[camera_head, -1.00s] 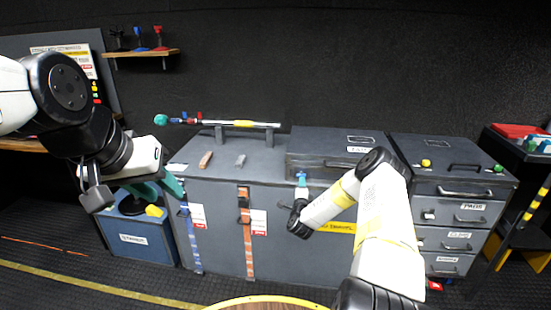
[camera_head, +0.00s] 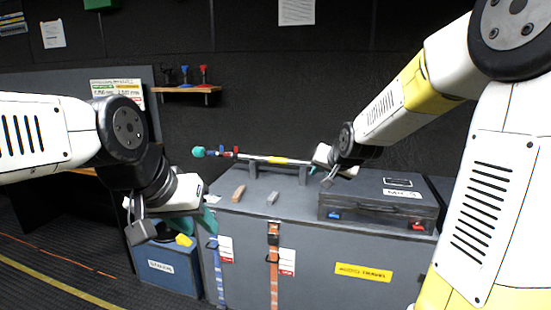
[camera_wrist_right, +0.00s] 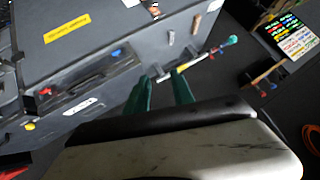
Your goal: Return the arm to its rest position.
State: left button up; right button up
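My left arm comes in from the left in the head view. Its gripper (camera_head: 207,212) hangs over the front left of the grey case bench, with teal fingers partly hidden by the wrist; they look apart and empty. My right arm reaches in from the right, raised across the view. Its gripper (camera_head: 316,171) is above the bench top, near the right end of the rod and the dark case; its fingers are small there. In the right wrist view the two teal fingers (camera_wrist_right: 163,74) are apart with nothing between them.
The bench (camera_head: 320,240) carries a rod (camera_head: 268,160) on two supports, a brown block (camera_head: 239,193), a grey block (camera_head: 272,198) and a dark latched case (camera_head: 375,208). A blue bin (camera_head: 168,268) stands at left. A small shelf (camera_head: 186,89) is on the wall.

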jog(key=s+r+n+g, duration=0.2)
jog(key=s+n+g, duration=0.1)
jog(key=s, duration=2.6)
jog(key=shift+d+r+n+g, duration=0.35)
jog(key=shift+n+g, duration=0.05)
jog(key=shift+n, duration=0.1)
